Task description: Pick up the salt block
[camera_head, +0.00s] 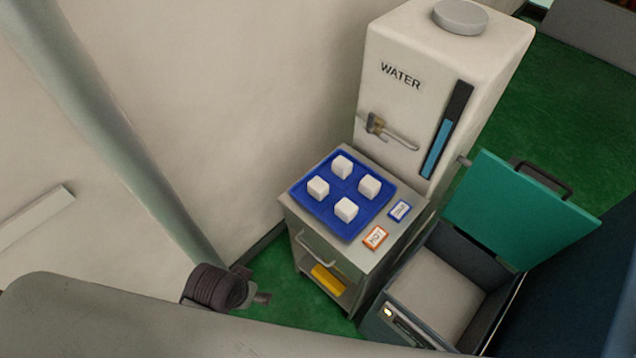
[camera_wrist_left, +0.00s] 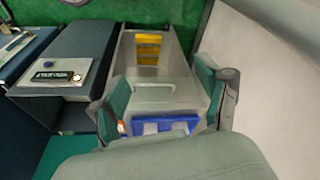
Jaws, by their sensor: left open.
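Several white salt blocks (camera_head: 346,210) sit spaced apart on a blue tray (camera_head: 327,222) on top of a small grey cabinet. I cannot tell which one the task means. In the left wrist view, my left gripper (camera_wrist_left: 163,95) is open, with its green-padded fingers spread apart. The blue tray (camera_wrist_left: 166,121) and parts of two white blocks (camera_wrist_left: 150,128) show low between the fingers, partly hidden by the gripper body. Nothing is held between the fingers. My right gripper is in neither view.
The cabinet (camera_head: 312,247) has a handle and a yellow item (camera_head: 328,280) on its lower shelf. HOT (camera_head: 376,237) and blue (camera_head: 400,210) labels lie beside the tray. A tall WATER dispenser (camera_head: 400,120) stands behind. An open bin with a raised green lid (camera_head: 510,215) stands right.

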